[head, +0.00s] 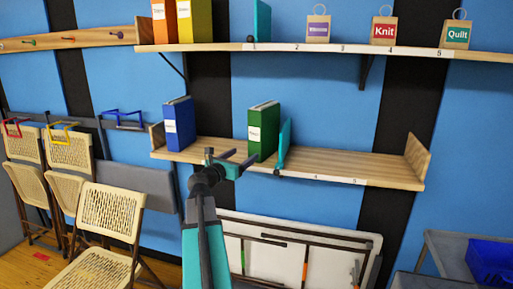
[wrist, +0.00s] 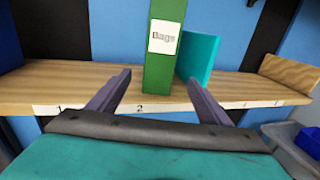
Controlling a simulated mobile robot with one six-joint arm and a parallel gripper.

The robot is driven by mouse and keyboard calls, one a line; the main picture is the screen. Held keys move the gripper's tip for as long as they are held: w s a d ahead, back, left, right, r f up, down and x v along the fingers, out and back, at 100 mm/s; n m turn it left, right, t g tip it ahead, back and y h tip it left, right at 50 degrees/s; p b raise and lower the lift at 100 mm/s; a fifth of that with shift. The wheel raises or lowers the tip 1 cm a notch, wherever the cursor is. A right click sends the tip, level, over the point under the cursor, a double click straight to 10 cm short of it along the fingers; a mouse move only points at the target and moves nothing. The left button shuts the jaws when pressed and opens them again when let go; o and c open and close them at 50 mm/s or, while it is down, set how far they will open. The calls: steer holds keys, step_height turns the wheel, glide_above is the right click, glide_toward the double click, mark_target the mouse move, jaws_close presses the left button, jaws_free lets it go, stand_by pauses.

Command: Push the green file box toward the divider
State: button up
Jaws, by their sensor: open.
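The green file box (head: 263,131) stands upright on the lower shelf. In the wrist view the green file box (wrist: 163,70) is straight ahead, with a white label reading "Bags". The teal divider (head: 284,146) stands just right of it, and the divider (wrist: 201,58) also shows in the wrist view; any small gap between them is hard to judge. My gripper (head: 240,158) is open and empty at the shelf's front. In the wrist view my gripper's fingers (wrist: 160,78) appear to either side of the box, apparently short of it; contact is not clear.
A blue file box (head: 179,125) stands at the left of the lower shelf (head: 385,168). The shelf is bare right of the divider, up to its end panel (head: 417,160). The upper shelf (head: 300,47) overhangs. Folding chairs (head: 108,220) and a whiteboard (head: 290,262) are below.

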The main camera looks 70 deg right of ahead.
mark_target(254, 147)
steer(key=d, duration=0.4)
steer(key=s+d, duration=0.1)
steer(key=d, duration=0.3)
steer(key=s+d, duration=0.1)
steer(key=d, duration=0.3)
steer(key=shift+s+d, duration=0.2)
steer(key=c, duration=1.2)
steer(key=shift+s, duration=1)
steer(key=o, duration=1)
